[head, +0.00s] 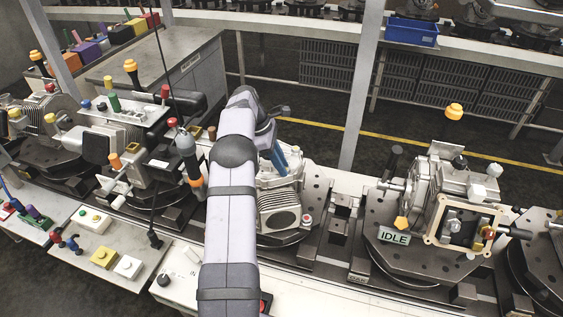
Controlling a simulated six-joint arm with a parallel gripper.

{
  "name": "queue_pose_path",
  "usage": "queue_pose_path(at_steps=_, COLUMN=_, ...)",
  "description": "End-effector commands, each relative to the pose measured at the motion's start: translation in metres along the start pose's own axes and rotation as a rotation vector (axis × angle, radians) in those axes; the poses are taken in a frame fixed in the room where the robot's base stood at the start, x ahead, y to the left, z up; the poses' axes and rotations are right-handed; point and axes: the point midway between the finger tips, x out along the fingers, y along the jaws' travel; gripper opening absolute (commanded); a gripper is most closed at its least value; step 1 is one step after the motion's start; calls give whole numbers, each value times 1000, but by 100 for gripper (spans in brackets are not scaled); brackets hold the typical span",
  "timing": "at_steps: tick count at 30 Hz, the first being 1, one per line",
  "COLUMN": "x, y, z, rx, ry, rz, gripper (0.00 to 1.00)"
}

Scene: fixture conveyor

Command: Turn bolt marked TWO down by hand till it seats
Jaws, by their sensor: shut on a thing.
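My arm rises through the middle of the head view and bends down over the middle fixture (280,212), a ribbed grey metal housing on a dark round plate. My gripper (282,160) is partly hidden behind my own arm, at the top of that housing. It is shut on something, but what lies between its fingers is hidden. I cannot make out a bolt marked TWO, nor any such marking, in this view. How far any bolt is turned in does not show.
Another fixture (435,205) with an "IDLE" sign (394,237) stands right of my gripper. A crowded fixture (125,150) with coloured knobs stands left. A blue bin (411,31) sits on the rear shelf.

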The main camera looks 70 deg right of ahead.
Motion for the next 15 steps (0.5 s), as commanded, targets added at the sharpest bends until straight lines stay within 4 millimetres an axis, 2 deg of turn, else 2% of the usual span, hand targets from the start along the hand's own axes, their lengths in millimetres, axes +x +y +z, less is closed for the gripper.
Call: queue_pose_path(at_steps=15, x=0, y=3, z=1, rx=158, ry=1, rz=-63, gripper=0)
